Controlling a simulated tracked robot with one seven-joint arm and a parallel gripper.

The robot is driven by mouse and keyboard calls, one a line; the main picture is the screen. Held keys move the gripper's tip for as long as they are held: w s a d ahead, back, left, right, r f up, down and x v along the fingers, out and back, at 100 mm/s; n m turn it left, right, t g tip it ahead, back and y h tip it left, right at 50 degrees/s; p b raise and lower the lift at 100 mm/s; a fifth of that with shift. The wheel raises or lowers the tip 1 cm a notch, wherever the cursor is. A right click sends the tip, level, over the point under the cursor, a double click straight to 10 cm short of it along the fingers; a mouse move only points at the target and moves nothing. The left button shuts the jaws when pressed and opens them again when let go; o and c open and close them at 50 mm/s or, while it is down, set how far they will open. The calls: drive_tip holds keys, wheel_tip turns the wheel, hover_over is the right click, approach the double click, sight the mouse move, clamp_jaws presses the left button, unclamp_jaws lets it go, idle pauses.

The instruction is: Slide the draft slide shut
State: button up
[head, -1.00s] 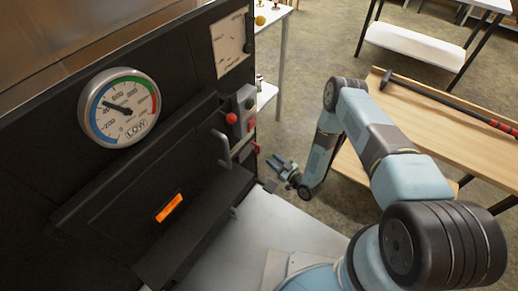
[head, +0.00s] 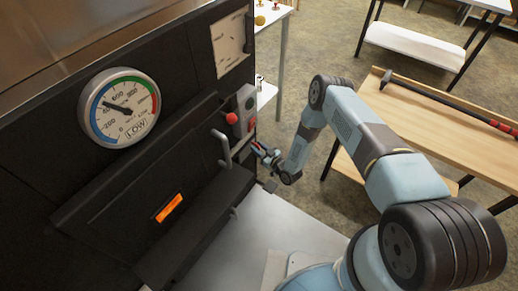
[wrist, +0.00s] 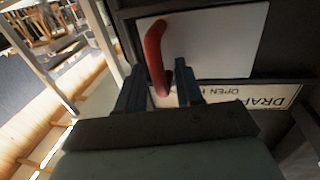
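The draft slide (wrist: 215,40) is a pale flat plate in a dark frame in the wrist view, with a red handle (wrist: 155,55) standing out near its left end. A sign (wrist: 255,95) below it reads upside down, partly "DRAF" and "OPEN". My gripper (wrist: 160,90) is open, with one finger on each side of the red handle. Gaps show between handle and fingers, so it does not look gripped. In the head view my gripper (head: 264,153) is at the dark front's right edge; the slide there is mostly hidden.
The evaporator's dark front carries a round gauge (head: 120,108), a grey lever handle (head: 222,148), a red button (head: 231,118) and a glowing orange slot (head: 168,208). A wooden bench (head: 440,120) with a long-handled tool stands right of my arm. Floor between is clear.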

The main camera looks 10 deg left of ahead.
drive_tip(key=shift+c, duration=0.3)
clamp_jaws()
drive_tip(key=shift+w+d, duration=0.25)
drive_tip(key=shift+w, duration=0.3)
drive_tip(key=shift+w+d, duration=0.25)
drive_tip(key=shift+w, duration=0.3)
drive_tip(key=shift+o, duration=0.2)
unclamp_jaws()
drive_tip(key=shift+a, duration=0.1)
drive_tip(key=shift+s, duration=0.1)
